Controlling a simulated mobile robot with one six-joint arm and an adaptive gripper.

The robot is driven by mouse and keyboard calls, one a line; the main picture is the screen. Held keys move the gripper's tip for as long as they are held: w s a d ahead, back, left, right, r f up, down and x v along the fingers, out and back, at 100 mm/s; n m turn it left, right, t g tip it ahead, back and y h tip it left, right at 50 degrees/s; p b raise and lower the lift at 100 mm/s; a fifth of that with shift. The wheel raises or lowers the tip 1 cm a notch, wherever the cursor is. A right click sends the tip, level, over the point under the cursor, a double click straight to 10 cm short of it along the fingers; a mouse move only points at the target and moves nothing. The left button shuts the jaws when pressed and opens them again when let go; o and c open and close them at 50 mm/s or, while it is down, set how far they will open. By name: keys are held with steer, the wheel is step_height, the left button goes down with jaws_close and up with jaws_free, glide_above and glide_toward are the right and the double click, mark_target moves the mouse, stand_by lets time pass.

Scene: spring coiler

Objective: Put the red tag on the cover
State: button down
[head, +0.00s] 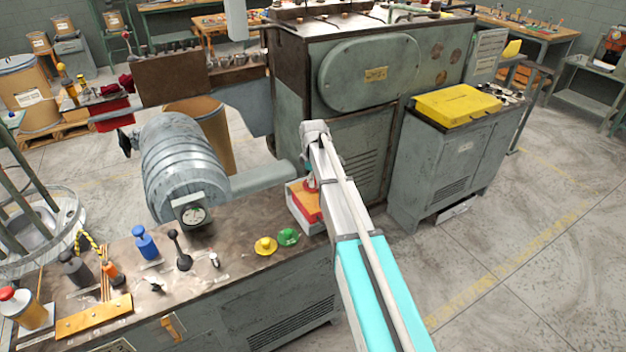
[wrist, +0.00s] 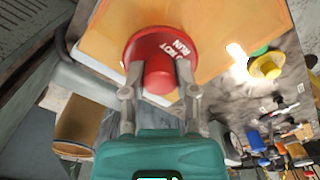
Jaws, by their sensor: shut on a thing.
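The red tag (wrist: 160,62) is a round disc with a knob and white lettering, "RUN" being readable. My gripper (wrist: 160,85) is shut on its knob in the wrist view. An orange surface (wrist: 215,30) fills the view behind the tag; I cannot tell whether they touch. The grey machine has an oval cover (head: 350,85) with a small yellow plate. It stands behind my arm.
A yellow tag (head: 265,246) and a green tag (head: 288,237) lie on the bench (head: 235,222). A gauge (head: 193,214) stands left of them. A yellow case (head: 457,102) lies on the cabinet at right. The floor right of my arm is open.

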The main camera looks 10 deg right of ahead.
steer(key=shift+f+b, duration=0.3)
stand_by(0.4)
steer(key=shift+c, duration=1.5)
jaws_free()
steer(key=shift+r, duration=0.2)
